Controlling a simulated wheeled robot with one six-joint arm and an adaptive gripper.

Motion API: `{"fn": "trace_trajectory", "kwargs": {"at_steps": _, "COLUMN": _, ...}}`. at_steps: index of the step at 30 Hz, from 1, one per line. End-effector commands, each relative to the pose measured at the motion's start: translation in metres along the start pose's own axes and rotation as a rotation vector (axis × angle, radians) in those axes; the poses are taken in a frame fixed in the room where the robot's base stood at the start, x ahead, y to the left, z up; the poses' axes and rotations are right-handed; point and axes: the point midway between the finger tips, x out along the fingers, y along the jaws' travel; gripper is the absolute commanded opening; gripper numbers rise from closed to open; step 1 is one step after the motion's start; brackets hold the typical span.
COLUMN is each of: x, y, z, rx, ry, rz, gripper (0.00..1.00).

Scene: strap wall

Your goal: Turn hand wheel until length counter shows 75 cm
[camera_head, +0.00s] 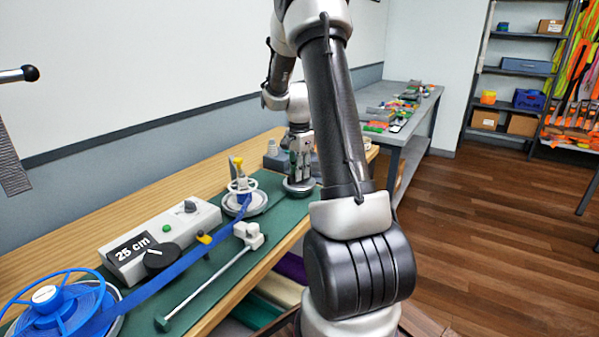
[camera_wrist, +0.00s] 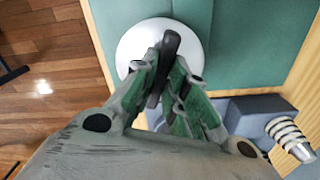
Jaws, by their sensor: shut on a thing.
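The counter display (camera_head: 136,248) reads "25 cm" on a pale box with a black dial (camera_head: 162,257). My gripper (camera_head: 300,165) is to the right of that wheel, above a round grey disc (camera_head: 297,187). In the wrist view my gripper (camera_wrist: 165,90) is shut on a black handle (camera_wrist: 170,55) over a pale disc (camera_wrist: 137,42). The handle's lower part is hidden by the fingers.
A grey block with a ribbed post (camera_wrist: 285,132) stands close beside my gripper. A clamp on a metal rod (camera_head: 215,277) lies in front of the strap on the green mat (camera_head: 265,228). A second table (camera_head: 425,105) with small colourful items is behind. Wooden floor is open to the right.

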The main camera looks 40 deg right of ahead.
Motion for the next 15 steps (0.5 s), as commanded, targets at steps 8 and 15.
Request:
{"fn": "trace_trajectory", "kwargs": {"at_steps": 8, "x": -0.0004, "y": -0.0006, "z": -0.0001, "rx": 0.106, "ry": 0.000, "rz": -0.002, "gripper": 0.00}}
{"fn": "trace_trajectory", "kwargs": {"at_steps": 15, "x": -0.0004, "y": -0.0006, "z": -0.0001, "rx": 0.135, "ry": 0.000, "rz": -0.002, "gripper": 0.00}}
